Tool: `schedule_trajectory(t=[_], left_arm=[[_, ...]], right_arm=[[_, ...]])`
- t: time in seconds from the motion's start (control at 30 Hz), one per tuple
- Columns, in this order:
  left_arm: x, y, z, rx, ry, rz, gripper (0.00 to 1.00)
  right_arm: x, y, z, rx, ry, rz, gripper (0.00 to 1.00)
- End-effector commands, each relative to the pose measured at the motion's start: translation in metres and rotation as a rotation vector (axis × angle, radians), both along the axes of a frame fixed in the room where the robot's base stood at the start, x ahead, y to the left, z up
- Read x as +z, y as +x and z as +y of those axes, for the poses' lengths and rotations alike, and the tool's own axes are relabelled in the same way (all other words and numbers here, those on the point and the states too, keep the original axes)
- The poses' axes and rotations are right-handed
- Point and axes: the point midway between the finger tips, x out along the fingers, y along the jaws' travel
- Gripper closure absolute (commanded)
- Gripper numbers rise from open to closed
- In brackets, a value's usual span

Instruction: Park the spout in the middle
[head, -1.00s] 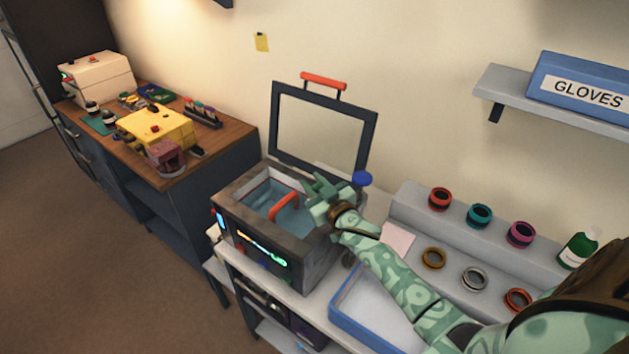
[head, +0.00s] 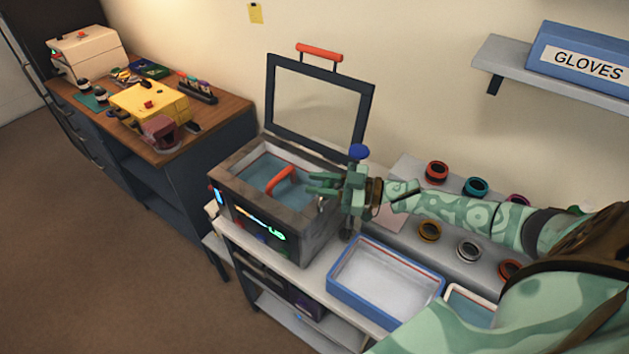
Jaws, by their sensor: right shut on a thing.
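The open-topped tank (head: 262,207) stands on the bench at the centre, with teal liquid inside and a red handle (head: 281,181) in it. A blue knob (head: 358,153) tops the tap at the tank's right side. My right gripper (head: 322,184) reaches in from the right, just below the knob, with its fingers pointing left over the tank's right rim. It is shut on the spout, which the gripper and wrist mostly hide. I cannot tell the spout's exact angle. My left gripper is out of view.
The tank's framed lid (head: 318,135) stands raised behind it. A blue-rimmed tray (head: 385,283) lies in front of my right arm. Coloured rings, such as a red one (head: 436,171), sit on the grey stepped rack to the right. A wooden-topped cabinet (head: 220,112) stands at left.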

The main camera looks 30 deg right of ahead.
Motion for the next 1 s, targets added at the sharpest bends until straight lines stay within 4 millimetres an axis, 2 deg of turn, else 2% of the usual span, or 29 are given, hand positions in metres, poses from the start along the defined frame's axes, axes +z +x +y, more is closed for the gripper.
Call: schedule_trajectory(t=[0.03, 0.3, 0.9, 0.93, 1.0], left_arm=[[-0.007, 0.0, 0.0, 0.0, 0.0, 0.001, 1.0], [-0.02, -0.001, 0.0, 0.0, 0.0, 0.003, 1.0], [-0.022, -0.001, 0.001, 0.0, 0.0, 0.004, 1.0], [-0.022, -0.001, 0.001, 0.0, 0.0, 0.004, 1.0], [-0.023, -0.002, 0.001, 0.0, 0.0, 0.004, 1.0]], right_arm=[[-0.004, -0.003, -0.001, 0.027, -0.004, -0.001, 1.0], [-0.002, -0.016, -0.002, 0.137, 0.0, 0.0, 1.0], [0.0, -0.019, -0.003, 0.172, 0.0, -0.001, 1.0], [0.0, -0.019, -0.003, 0.172, 0.0, -0.001, 0.67], [0.0, -0.019, -0.003, 0.171, 0.0, -0.001, 0.54]])
